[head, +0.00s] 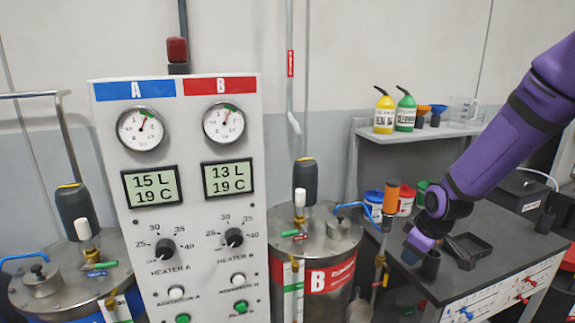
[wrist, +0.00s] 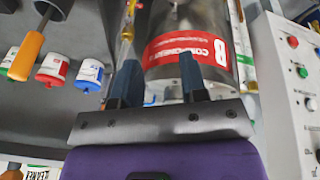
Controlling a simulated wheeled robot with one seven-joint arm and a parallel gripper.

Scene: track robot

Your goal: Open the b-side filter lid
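The B-side tank (head: 334,277) is a steel drum with a red "B" label, right of the control panel. In the wrist view its red label (wrist: 185,45) shows just beyond my fingers. A small metal cylinder (head: 360,308) stands at the tank's lower right; I cannot tell whether it is the filter. No filter lid can be made out clearly. My gripper (head: 413,248) is over the workbench's left edge, right of the tank. In the wrist view my gripper (wrist: 158,62) has its two blue fingers apart, with nothing visibly held between them.
A brass valve pipe (head: 380,267) stands between tank and bench. An orange-handled tool (head: 391,195) is upright near my gripper. White tubs with coloured lids, a black cup (head: 431,265) and a black tray (head: 470,250) are on the workbench (head: 510,246). The control panel (head: 190,210) stands left.

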